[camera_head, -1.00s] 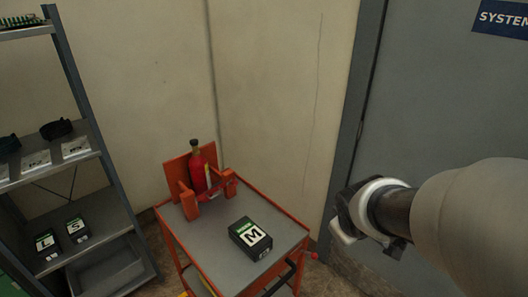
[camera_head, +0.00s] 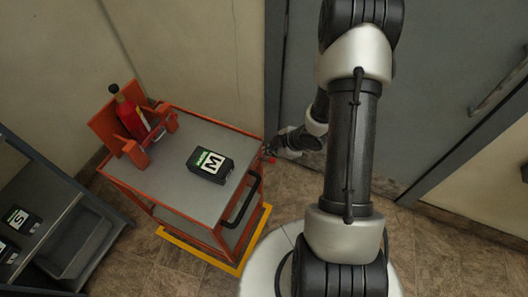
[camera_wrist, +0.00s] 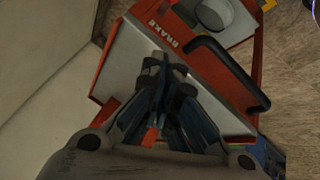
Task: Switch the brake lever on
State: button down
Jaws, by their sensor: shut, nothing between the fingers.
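The orange cart (camera_head: 225,226) has a grey top and stands left of my arm in the head view. A small red knob (camera_head: 268,158), which looks like the brake lever's end, sticks out from its right side. My gripper (camera_head: 274,149) is beside that knob; whether they touch is unclear. In the wrist view, my gripper (camera_wrist: 165,68) is shut and empty in front of the cart's grey panel. The label BRAKE (camera_wrist: 164,36) is just beyond the fingertips. An orange piece (camera_wrist: 150,137) shows behind the fingers, mostly hidden. The lever's position cannot be read.
A black handle (camera_head: 240,201) projects from the cart's front. A black M box (camera_head: 210,165) and a red cylinder (camera_head: 130,113) in an orange holder are on the cart. A shelf (camera_head: 88,240) stands left. A grey door (camera_head: 430,90) is behind my arm. Floor lies open at right.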

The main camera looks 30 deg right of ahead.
jog(key=shift+f, duration=0.1)
jog(key=b, duration=0.3)
send_over(268, 159)
jog(key=s+a, duration=0.2)
jog(key=a, duration=0.3)
jog(key=f, duration=0.8)
jog(key=shift+w+d, duration=0.2)
jog(key=shift+d, duration=0.05)
jog(key=d+f, duration=0.1)
jog(key=d+f+b, duration=0.1)
jog(key=d, duration=0.1)
jog(key=shift+s+f, duration=0.2)
jog(key=shift+f, duration=0.2)
jog(key=shift+f, duration=0.1)
jog(key=shift+s+d+f+t+y+b, duration=0.1)
jog(key=shift+s+d+t+y+b, duration=0.1)
jog(key=shift+t+y+b, duration=0.15)
